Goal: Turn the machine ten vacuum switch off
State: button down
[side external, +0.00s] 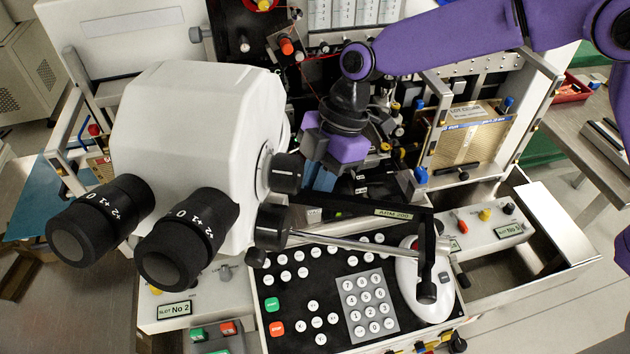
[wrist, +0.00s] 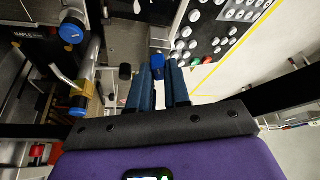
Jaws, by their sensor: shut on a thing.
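My gripper (wrist: 160,85) shows in the wrist view with its two dark blue fingers close around a small bright blue knob-like part (wrist: 158,64) at their tips. In the side view my gripper (side external: 321,180) points down into the machine, right of the white microscope head; its fingertips and what they hold are hidden there. No label reading vacuum or machine ten is legible, so I cannot tell whether this blue part is the vacuum switch.
The white microscope (side external: 200,140) with black eyepieces stands close on the left. A black keypad panel (side external: 330,262) and white mouse-like control (side external: 418,285) lie in front. A small panel with red, yellow and black switches (side external: 485,228) and a framed tan board (side external: 470,135) are at right.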

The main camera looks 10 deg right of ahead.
jog(key=m+t, duration=0.1)
jog(key=m, duration=0.3)
jog(key=shift+s+m+t+y, duration=0.1)
jog(key=shift+m+t+y, duration=0.2)
jog(key=shift+t, duration=0.1)
dwell(0.4)
jog(key=c, duration=1.1)
grip_release()
jog(key=shift+r, duration=0.15)
jog(key=v, duration=1.7)
jog(key=shift+r, duration=0.15)
jog(key=shift+d, duration=0.1)
jog(key=s+d+f+m+h, duration=0.1)
jog(key=s+d+f+m, duration=0.1)
jog(key=s+d+f, duration=0.2)
jog(key=s+d+f+m+h, duration=0.1)
jog(key=s+d+f, duration=0.3)
jog(key=s+d, duration=0.6)
jog(key=s+d+f+m+h, duration=0.2)
jog(key=s+d+f, duration=0.2)
jog(key=d, duration=1.3)
jog(key=shift+s+d+f+m, duration=0.1)
jog(key=shift+s+d+m, duration=0.1)
jog(key=shift+s, duration=0.7)
jog(key=shift+s+d+m, duration=0.1)
jog(key=shift+s+d, duration=0.1)
jog(key=shift+s, duration=0.7)
